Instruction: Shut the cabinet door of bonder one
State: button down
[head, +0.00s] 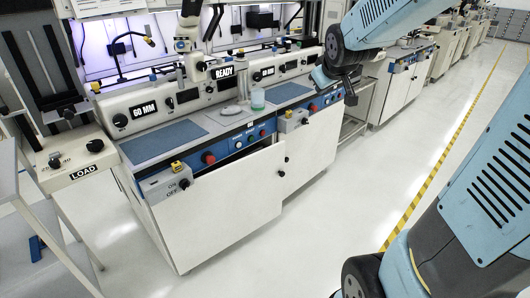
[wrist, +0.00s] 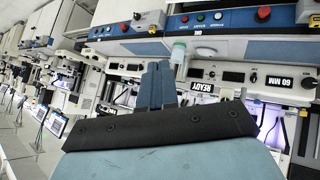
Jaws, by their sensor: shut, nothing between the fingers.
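Bonder one's cabinet is the near white cabinet in the head view. Its white door (head: 222,213) stands partly open, with a dark gap along its top edge and its right edge swung outward. A black knob (head: 281,173) sits near that right edge. My gripper (wrist: 156,68) shows in the wrist view with its two blue-grey fingers together and nothing between them. In the head view my arm's end is at the upper middle, above and right of the door and apart from it. The door does not clearly show in the wrist view.
A bottle (head: 257,98) stands on the worktop. A LOAD stand (head: 85,172) is at the left. The pale floor before the cabinet is clear, with a yellow-black line (head: 440,165) beyond.

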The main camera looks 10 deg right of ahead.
aim_at(261, 153)
jog(key=w+f+n+t+y, duration=0.15)
jog(key=w+f+n, duration=0.35)
jog(key=w+f, duration=0.55)
jog(key=w+f+n+t+y, duration=0.1)
jog(key=w+f+n+t, duration=0.25)
jog(key=w+f, duration=0.75)
jog(key=a+f+n+t+y, duration=0.15)
jog(key=f+n+y, duration=0.3)
jog(key=f, duration=0.85)
jog(key=a+f+n+y, duration=0.3)
jog(key=f+n, duration=0.3)
jog(key=f, duration=0.6)
jog(key=x, duration=0.9)
jog(key=f+x, duration=0.1)
jog(key=x, duration=0.4)
jog(key=shift+w+d, duration=0.25)
jog(key=shift+w, duration=0.1)
jog(key=shift+r, duration=0.1)
